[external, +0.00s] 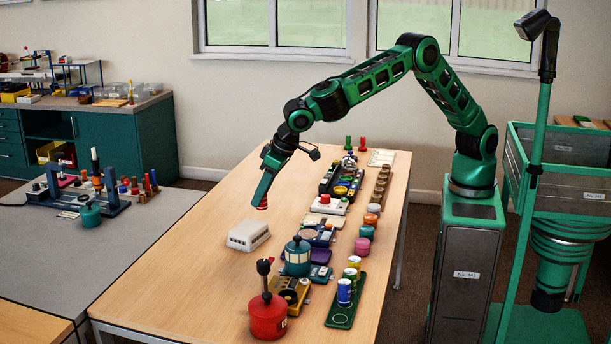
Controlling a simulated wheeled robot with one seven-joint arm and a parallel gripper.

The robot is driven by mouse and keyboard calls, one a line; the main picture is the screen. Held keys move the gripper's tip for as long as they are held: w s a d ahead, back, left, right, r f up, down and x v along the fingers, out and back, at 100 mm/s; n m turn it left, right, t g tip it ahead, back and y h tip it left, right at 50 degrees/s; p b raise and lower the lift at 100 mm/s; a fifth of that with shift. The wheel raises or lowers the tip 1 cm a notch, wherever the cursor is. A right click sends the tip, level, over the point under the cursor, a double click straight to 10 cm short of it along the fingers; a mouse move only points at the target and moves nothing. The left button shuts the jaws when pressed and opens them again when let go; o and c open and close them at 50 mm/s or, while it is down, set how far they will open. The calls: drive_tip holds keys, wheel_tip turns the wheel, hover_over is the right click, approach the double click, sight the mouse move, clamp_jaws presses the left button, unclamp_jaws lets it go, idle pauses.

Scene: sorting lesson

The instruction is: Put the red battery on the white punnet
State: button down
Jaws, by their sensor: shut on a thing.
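My gripper (264,199) points down over the wooden table, above and a little to the right of the white punnet. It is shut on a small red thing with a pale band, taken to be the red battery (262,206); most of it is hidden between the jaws. The battery is held in the air, apart from the punnet. The white punnet (248,236) is a low, pale box with slotted sides on the left part of the table. Its inside cannot be made out from here.
To the right stand rows of objects: a white device with a red button (325,205), a teal lantern-like pot (297,257), and a green tray (346,306) with several cans. A red canister (267,316) stands in front. The table left of the punnet is clear.

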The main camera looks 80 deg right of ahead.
drive_tip(key=w+d+f, duration=0.1)
drive_tip(key=w, duration=0.1)
drive_tip(key=w+d+f, duration=0.3)
drive_tip(key=w, duration=0.1)
drive_tip(key=shift+w+d+f, duration=0.25)
drive_tip(key=shift+d+f, duration=0.05)
drive_tip(key=shift+f, duration=2.15)
drive_tip(key=shift+f, duration=0.1)
drive_tip(key=c, duration=1.4)
unclamp_jaws()
drive_tip(key=shift+c, duration=0.2)
drive_tip(key=v, duration=1.2)
drive_tip(key=shift+d, duration=0.15)
